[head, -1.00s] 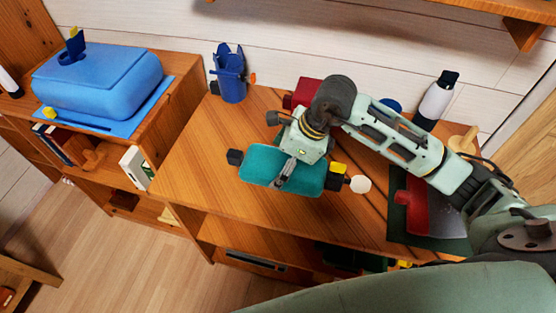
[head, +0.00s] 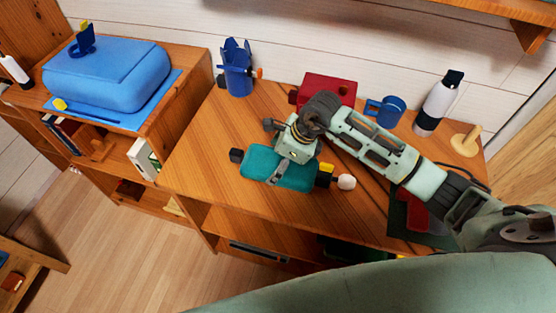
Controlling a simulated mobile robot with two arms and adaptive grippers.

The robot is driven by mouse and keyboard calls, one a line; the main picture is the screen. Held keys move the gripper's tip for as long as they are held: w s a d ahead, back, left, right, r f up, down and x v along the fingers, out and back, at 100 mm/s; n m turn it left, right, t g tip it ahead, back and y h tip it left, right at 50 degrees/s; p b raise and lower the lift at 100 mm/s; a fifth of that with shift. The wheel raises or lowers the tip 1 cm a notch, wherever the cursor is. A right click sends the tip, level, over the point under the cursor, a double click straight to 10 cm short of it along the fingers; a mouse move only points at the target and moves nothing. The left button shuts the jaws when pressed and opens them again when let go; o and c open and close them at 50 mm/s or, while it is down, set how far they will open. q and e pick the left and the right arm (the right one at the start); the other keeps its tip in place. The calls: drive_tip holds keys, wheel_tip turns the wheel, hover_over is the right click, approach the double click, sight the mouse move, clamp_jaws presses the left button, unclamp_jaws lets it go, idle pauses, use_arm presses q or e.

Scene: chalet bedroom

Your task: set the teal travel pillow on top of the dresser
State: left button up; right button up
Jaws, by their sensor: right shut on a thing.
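The teal travel pillow (head: 258,162) is a flat, rounded teal block in the head view. It is over the middle of a wooden top (head: 200,150), which I take to be the dresser's. My right gripper (head: 281,171) reaches in from the right and is shut on the pillow, with a grey finger across its upper face. I cannot tell whether the pillow touches the wood or hangs just above it. Its underside is hidden. My left gripper is not in view.
Behind are a blue cup (head: 237,70), red box (head: 328,88), blue mug (head: 387,111) and white bottle (head: 438,105). A wooden peg stand (head: 466,142) is at right. A blue case (head: 108,75) sits on the left unit.

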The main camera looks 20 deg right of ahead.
drive_tip(key=o, duration=1.2)
drive_tip(key=shift+c, duration=0.2)
drive_tip(key=shift+r, duration=0.2)
drive_tip(key=b+v, duration=0.2)
drive_tip(key=v, duration=0.8)
drive_tip(key=shift+s+d+r, duration=0.1)
drive_tip(key=shift+d+r, duration=0.15)
drive_tip(key=shift+s+d+r, duration=0.15)
drive_tip(key=shift+s+r, duration=0.05)
drive_tip(key=shift+r, duration=0.35)
